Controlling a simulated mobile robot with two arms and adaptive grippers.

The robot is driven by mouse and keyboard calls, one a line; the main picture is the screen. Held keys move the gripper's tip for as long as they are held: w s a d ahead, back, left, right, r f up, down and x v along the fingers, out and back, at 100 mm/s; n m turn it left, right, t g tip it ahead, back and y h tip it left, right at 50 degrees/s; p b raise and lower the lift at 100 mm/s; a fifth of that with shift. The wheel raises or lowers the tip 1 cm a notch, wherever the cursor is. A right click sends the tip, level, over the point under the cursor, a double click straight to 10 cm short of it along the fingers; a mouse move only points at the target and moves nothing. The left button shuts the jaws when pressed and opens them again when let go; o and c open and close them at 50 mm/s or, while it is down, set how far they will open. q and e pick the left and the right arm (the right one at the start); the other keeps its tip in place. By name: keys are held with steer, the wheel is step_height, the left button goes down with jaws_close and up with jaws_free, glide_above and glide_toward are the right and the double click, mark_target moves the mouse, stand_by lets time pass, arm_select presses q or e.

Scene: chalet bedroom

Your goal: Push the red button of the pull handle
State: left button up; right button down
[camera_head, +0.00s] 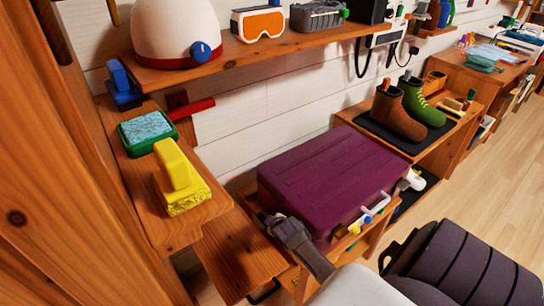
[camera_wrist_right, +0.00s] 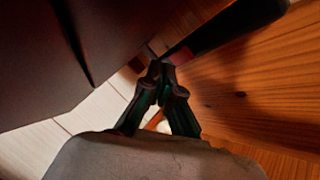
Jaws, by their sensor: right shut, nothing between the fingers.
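A purple suitcase (camera_head: 325,180) lies flat on a wooden shelf unit in the head view, with a pale carry handle (camera_head: 376,207) on its front side. My right gripper (camera_head: 266,218) is beside the suitcase's near left corner, fingers together and empty. In the right wrist view its fingertips (camera_wrist_right: 161,70) point along the gap between the dark suitcase side (camera_wrist_right: 50,60) and a wooden panel. A small reddish patch (camera_wrist_right: 136,64) shows just beyond the tips; I cannot tell whether it is the button. The pull handle is not clearly visible. My left gripper is out of view.
A wooden ledge (camera_head: 238,255) lies left of the gripper. Above it, a shelf holds a yellow brush (camera_head: 178,170) and a green-framed sponge (camera_head: 147,130). Boots (camera_head: 390,112) stand behind right of the suitcase. Open floor (camera_head: 490,190) lies right.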

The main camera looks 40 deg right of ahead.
steer(key=shift+f, duration=0.1)
steer(key=shift+f, duration=0.35)
steer(key=shift+f+b, duration=0.3)
steer(key=shift+b, duration=0.1)
stand_by(0.6)
steer(key=shift+r, duration=0.1)
steer(key=shift+r+p, duration=0.7)
steer(key=shift+p, duration=0.2)
step_height(320, 180, up, 6)
steer(key=p, duration=0.6)
